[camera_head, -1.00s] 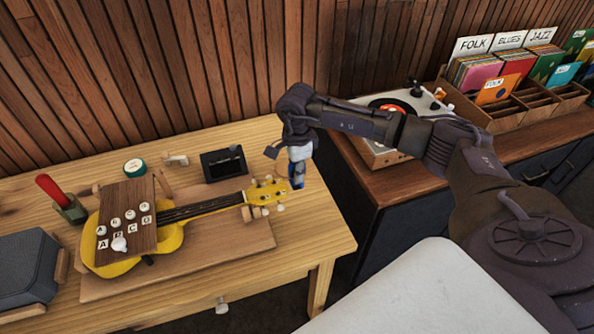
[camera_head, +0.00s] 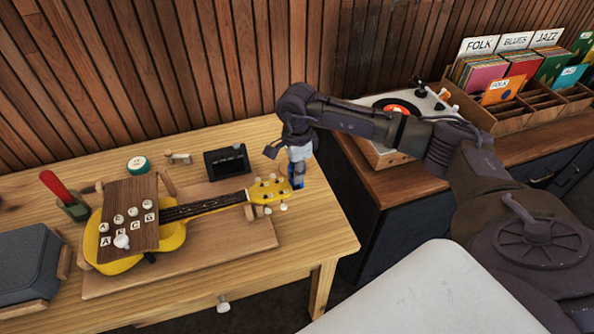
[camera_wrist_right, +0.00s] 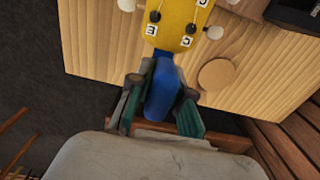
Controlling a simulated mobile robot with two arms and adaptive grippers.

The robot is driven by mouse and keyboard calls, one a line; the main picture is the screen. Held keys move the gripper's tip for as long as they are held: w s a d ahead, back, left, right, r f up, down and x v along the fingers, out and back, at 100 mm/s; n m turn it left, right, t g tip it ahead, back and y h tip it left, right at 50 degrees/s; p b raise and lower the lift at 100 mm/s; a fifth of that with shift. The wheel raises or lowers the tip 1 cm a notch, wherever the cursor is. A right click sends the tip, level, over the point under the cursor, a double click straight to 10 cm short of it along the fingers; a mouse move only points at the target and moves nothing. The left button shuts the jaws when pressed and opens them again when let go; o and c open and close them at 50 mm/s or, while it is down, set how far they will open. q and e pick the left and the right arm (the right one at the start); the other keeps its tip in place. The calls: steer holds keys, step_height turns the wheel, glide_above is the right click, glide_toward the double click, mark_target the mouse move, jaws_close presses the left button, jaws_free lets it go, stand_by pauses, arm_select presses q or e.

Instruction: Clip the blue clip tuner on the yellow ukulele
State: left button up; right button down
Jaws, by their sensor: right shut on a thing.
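The yellow ukulele (camera_head: 172,238) lies on a wooden board on the workbench, its headstock (camera_head: 268,190) pointing right. My right gripper (camera_head: 297,180) is just off the headstock's end, shut on the blue clip tuner. In the right wrist view, the blue clip tuner (camera_wrist_right: 162,92) sits between the two fingers of the right gripper (camera_wrist_right: 161,105). Its far end meets the edge of the yellow headstock (camera_wrist_right: 180,22); I cannot tell whether it grips it. The tuner is mostly hidden by the fingers in the head view. My left gripper is not in view.
A wooden panel with lettered knobs (camera_head: 130,215) covers part of the ukulele body. A black box (camera_head: 227,162), a green round tin (camera_head: 138,164) and a red-handled tool (camera_head: 56,186) are behind it. A turntable (camera_head: 405,108) and record crates (camera_head: 520,105) stand right.

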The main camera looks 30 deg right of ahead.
steer(key=shift+w+a+b, duration=0.15)
steer(key=shift+a+b, duration=0.05)
steer(key=shift+a, duration=0.4)
steer(key=shift+w+a+b, duration=0.15)
steer(key=shift+a, duration=0.4)
stand_by(0.8)
steer(key=c, duration=1)
jaws_free()
